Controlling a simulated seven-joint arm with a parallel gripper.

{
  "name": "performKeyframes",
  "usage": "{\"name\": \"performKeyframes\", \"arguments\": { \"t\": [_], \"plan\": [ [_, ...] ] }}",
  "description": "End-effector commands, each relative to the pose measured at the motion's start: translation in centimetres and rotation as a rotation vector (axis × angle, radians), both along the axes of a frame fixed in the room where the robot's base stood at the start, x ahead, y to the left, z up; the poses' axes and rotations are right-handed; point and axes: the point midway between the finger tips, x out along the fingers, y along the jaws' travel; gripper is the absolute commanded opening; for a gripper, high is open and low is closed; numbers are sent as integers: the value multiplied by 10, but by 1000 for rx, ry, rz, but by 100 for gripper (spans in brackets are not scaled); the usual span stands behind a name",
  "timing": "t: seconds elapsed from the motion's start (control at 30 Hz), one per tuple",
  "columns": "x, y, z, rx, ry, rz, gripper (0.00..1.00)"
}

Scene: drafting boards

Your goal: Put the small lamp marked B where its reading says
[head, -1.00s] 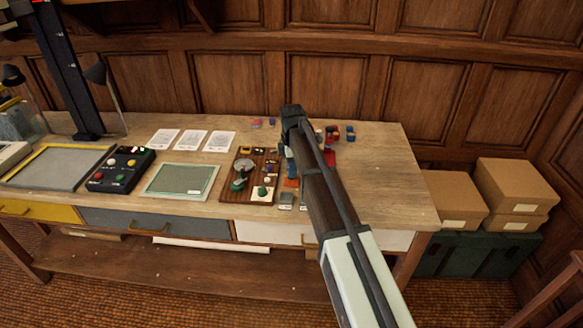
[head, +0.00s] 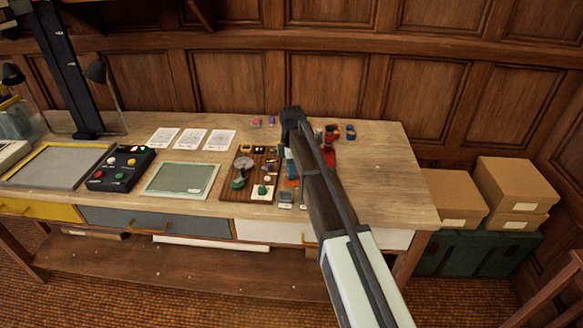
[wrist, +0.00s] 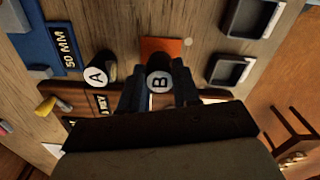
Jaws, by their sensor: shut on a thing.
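The small lamp marked B (wrist: 160,80) has a round white top with a black letter. In the wrist view my gripper (wrist: 158,90) is shut on it, one dark finger on each side. An orange square (wrist: 168,47) lies just beyond the lamp in that view; I cannot tell whether the lamp is raised. A like lamp marked A (wrist: 97,75) stands to the left, apart from the fingers. A brown board with a round gauge (head: 243,166) is on the table left of my arm in the head view. My arm hides the gripper's fingers and lamp B there.
Two dark square trays (wrist: 230,70) are at the right in the wrist view. A blue block marked 50 MM (wrist: 57,46) is at the left. A dark button box (head: 121,168), a green-framed panel (head: 181,181) and white cards (head: 191,139) lie left. The table's right end (head: 385,180) is clear.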

Motion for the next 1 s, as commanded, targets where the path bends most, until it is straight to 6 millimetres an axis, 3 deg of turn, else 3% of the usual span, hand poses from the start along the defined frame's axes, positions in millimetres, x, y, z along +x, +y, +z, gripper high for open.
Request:
{"name": "performKeyframes", "arguments": {
  "t": [1.0],
  "plan": [
    [0, 0, -8, 0, -1, 0, 1]
  ]
}}
